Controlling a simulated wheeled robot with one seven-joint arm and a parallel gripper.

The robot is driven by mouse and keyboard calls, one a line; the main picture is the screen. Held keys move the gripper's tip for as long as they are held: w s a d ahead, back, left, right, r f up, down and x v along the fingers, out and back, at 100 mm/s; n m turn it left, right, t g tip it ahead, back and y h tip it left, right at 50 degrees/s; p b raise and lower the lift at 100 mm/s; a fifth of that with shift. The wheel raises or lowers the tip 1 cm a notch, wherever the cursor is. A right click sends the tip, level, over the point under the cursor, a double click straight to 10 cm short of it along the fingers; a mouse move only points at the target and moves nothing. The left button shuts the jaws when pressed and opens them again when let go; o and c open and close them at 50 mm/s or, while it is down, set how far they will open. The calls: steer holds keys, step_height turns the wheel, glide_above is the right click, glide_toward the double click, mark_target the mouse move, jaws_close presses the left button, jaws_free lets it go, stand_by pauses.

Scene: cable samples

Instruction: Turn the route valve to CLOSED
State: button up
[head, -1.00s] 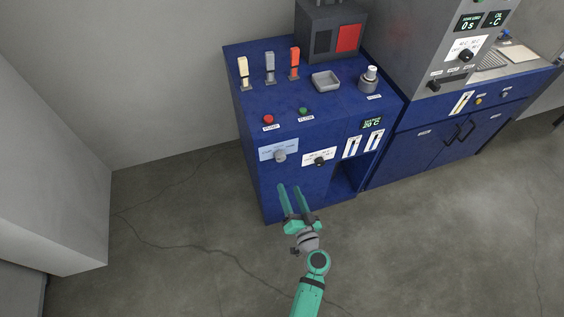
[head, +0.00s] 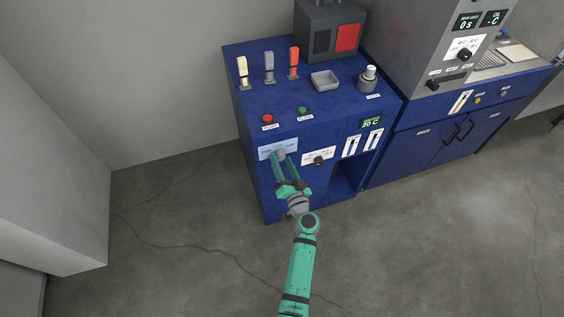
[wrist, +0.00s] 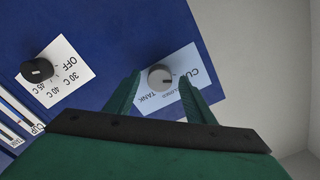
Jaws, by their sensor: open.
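The route valve is a round grey knob (wrist: 160,77) on a pale label plate (wrist: 183,71) on the blue cabinet's front. In the wrist view the plate reads "CU…", "CLOSED" and "TANK", upside down, and a dark mark on the knob lies near "CLOSED". In the head view the knob (head: 279,155) sits at my fingertips. My green gripper (head: 284,158) is open, with one finger on each side of the knob. In the wrist view the gripper (wrist: 161,80) straddles the knob with gaps on both sides. Contact is not visible.
A black temperature dial (head: 319,160) on a white label sits right of the valve. Two white sliders (head: 362,143) are farther right. Red (head: 267,118) and green (head: 303,111) buttons are on the cabinet top. Open floor lies in front.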

steer(key=shift+w, duration=0.1)
steer(key=shift+c, duration=0.7)
steer(key=c, duration=0.9)
steer(key=shift+m, duration=0.3)
steer(key=m, duration=0.5)
steer(key=shift+m, duration=0.4)
steer(key=m, duration=0.5)
steer(key=shift+m, duration=0.3)
